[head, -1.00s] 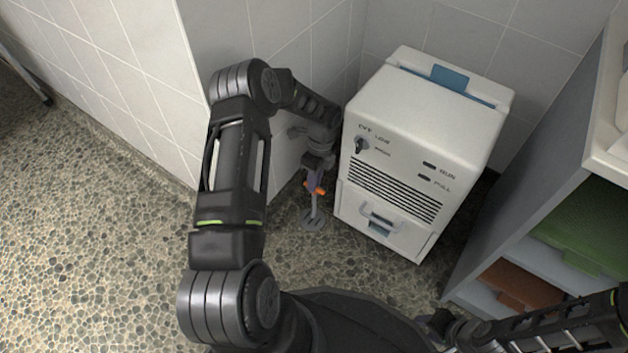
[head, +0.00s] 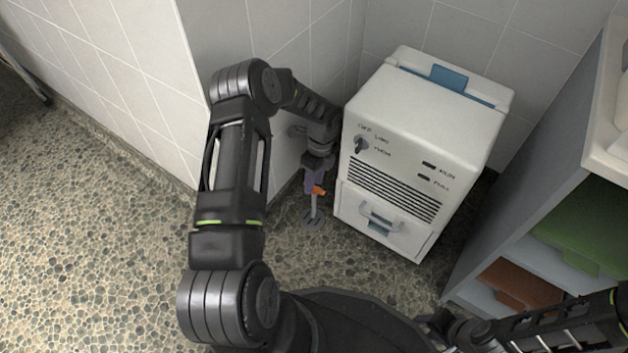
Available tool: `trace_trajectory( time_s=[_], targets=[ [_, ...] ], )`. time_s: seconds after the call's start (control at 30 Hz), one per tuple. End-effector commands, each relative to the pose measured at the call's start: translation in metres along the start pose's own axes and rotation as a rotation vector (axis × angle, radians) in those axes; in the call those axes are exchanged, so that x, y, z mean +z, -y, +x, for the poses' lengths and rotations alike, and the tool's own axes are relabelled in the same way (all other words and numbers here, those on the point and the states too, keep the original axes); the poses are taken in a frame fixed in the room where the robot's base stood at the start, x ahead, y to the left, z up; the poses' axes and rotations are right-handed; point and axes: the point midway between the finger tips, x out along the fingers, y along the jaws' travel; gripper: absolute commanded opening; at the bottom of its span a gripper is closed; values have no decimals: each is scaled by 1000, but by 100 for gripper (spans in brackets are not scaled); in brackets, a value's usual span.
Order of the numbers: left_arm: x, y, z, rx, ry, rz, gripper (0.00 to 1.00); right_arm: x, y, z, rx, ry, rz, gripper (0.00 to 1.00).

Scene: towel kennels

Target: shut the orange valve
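The orange valve (head: 320,191) is a small handle on a thin grey upright pipe (head: 313,208) that rises from a round floor plate. It stands between the tiled wall and the white machine. My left gripper (head: 314,182) reaches down from above and is right at the valve, its fingers beside or around the handle. The fingers are small and partly hidden, so I cannot tell whether they grip it. My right arm (head: 560,325) shows at the lower right; its gripper cannot be made out.
The white machine (head: 420,130), with a knob, vents and a lower drawer (head: 380,220), stands just right of the valve. A grey shelf (head: 540,170) holding a green bin (head: 580,235) and a brown bin (head: 520,287) is at the right. Pebbled floor at the left is clear.

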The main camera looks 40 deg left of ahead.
Motion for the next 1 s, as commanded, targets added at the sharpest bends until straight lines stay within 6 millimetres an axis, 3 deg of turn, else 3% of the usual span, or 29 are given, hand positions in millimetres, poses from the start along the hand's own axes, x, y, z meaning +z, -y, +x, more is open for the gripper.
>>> trace_trajectory(
  time_s=[0.27, 0.7, 1.0],
  targets=[
    [0, 0, -12, -1, 1, 0, 36, 0, 2, -5, 1, 0, 0, 36],
    [0, 0, -75, -1, 1, 0, 36, 3, 10, -28, 3, 9, -3, 36],
    [0, 0, -78, 0, 0, 0, 36, 3, 9, -28, 3, 10, -3, 36]
  ],
)
